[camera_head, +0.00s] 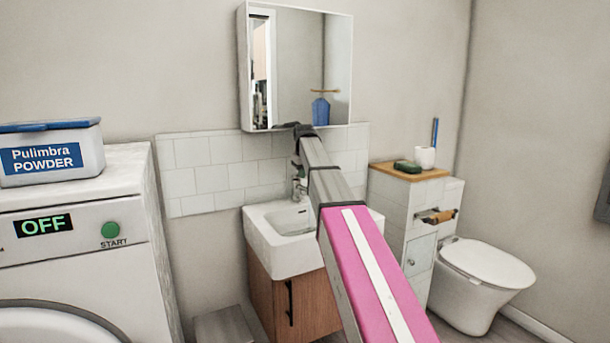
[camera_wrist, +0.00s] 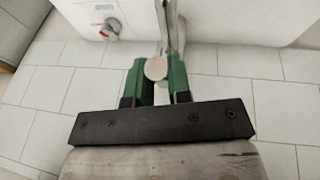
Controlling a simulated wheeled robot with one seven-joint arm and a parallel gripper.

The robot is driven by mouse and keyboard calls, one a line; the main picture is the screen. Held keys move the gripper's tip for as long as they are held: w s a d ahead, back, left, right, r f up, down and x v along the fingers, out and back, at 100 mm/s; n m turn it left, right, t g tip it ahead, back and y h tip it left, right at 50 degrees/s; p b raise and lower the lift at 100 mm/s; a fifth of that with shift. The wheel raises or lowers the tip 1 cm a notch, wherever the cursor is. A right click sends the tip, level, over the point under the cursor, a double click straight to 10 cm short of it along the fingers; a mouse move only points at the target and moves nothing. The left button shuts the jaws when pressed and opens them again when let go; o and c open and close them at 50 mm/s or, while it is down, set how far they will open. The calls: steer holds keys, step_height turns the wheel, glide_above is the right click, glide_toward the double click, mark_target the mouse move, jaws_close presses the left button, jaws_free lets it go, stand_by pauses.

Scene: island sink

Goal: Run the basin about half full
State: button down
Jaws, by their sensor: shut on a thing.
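The white basin (camera_head: 264,239) stands on a wooden cabinet (camera_head: 295,306) below the tiles. Its visible inside is pale; I cannot make out water in it. The metal tap (camera_head: 298,188) stands at the back of the basin, partly hidden by my arm. In the wrist view my gripper (camera_wrist: 157,70) has its green fingers shut on a pale round-ended piece that looks like the tap's handle (camera_wrist: 156,68). A grey metal part runs upward from it there.
A mirror cabinet (camera_head: 300,65) hangs just above my arm's far end. A washing machine (camera_head: 85,245) stands at left with a powder box (camera_head: 50,155) on top. A tiled unit (camera_head: 398,215) and a toilet (camera_head: 485,275) are at right.

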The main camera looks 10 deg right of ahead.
steer(key=c, duration=1.1)
jaws_free()
steer(key=shift+o, duration=0.2)
steer(key=v, duration=1)
steer(key=shift+r, duration=0.4)
steer(key=shift+s, duration=0.1)
